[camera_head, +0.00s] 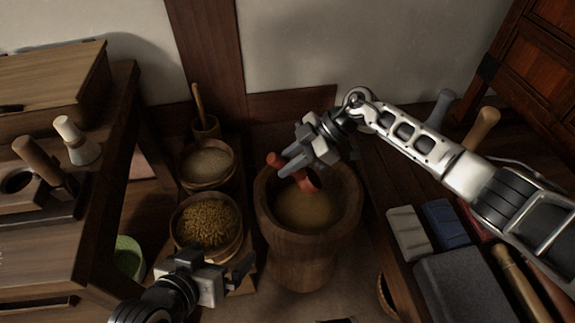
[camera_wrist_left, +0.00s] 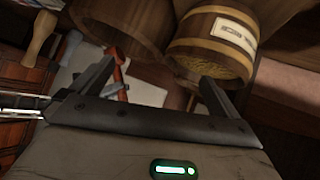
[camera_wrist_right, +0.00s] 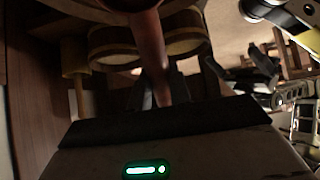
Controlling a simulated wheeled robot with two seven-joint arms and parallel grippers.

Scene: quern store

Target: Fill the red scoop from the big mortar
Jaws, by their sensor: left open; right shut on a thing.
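The big wooden mortar (camera_head: 297,255) stands on the floor at the middle of the head view, with pale tan meal (camera_head: 312,210) inside. The red scoop (camera_head: 307,181) is at the mortar's mouth, its bowl over the meal. I cannot tell whether it touches the meal or holds any. My right gripper (camera_head: 284,166) is shut on the scoop's handle, above the mortar's far rim. The handle (camera_wrist_right: 152,55) also runs up between the fingers in the right wrist view. My left gripper (camera_head: 228,266) is open and empty, low in front of the grain tub, left of the mortar.
A tub of golden grain (camera_head: 207,222) and a tub of paler grain (camera_head: 207,165) stand left of the mortar. A small pot with a wooden handle (camera_head: 205,126) is behind them. A wooden bench (camera_head: 40,240) stands at left. Blocks and tools lie on the right bench (camera_head: 405,270).

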